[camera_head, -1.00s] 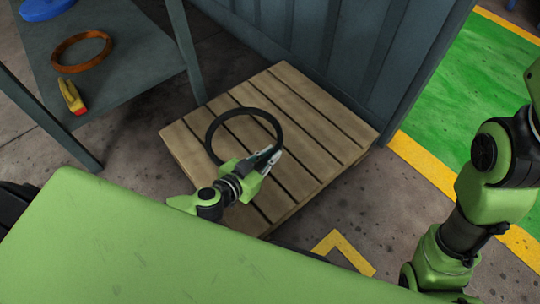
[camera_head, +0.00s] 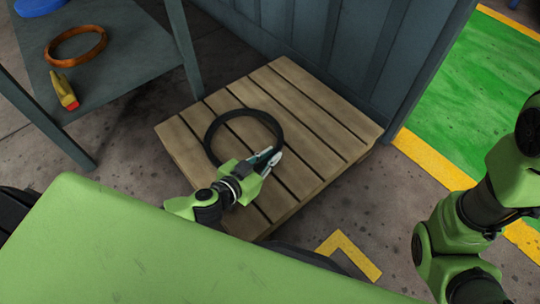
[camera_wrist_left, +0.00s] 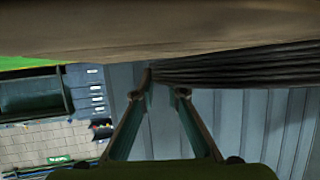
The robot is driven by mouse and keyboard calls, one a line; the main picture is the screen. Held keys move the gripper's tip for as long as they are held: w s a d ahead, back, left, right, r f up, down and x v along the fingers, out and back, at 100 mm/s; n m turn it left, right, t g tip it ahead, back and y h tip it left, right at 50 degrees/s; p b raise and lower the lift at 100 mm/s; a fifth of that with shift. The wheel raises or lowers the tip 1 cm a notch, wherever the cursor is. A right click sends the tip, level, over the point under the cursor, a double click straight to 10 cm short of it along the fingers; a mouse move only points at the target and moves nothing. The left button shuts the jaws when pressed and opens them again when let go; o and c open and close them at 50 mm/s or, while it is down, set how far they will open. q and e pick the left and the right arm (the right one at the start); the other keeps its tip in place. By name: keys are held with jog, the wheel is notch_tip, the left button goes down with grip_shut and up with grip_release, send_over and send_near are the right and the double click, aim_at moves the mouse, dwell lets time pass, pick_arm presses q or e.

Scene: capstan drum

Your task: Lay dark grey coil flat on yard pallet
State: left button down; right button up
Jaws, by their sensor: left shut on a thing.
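The dark grey coil (camera_head: 207,143) is a thin ring over the wooden yard pallet (camera_head: 330,150), roughly level with its slats. In the left wrist view the coil (camera_wrist_left: 245,64) shows edge-on as a ribbed band right against the tan pallet surface (camera_wrist_left: 150,35); I cannot tell whether it touches all round. My left gripper (camera_head: 273,158) is shut on the near right side of the ring. Its fingertips also show in the left wrist view (camera_wrist_left: 167,84). The right gripper is out of view; only my right arm shows.
A grey shelf (camera_head: 120,65) at the upper left bears an orange ring (camera_head: 78,45), a blue ring (camera_head: 38,5) and a yellow-and-red tool (camera_head: 64,91). A ribbed grey wall (camera_head: 350,45) stands close behind the pallet. Green floor with yellow edging lies to the right.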

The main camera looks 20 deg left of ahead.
pick_arm(q)
jog(key=shift+w+r, duration=0.1)
jog(key=shift+w, duration=0.05)
jog(key=c, duration=2)
grip_release()
jog(key=shift+o, duration=0.2)
jog(key=shift+s+f, duration=0.2)
jog(key=shift+f, duration=0.1)
jog(key=v, duration=1.2)
jog(key=shift+w, duration=0.1)
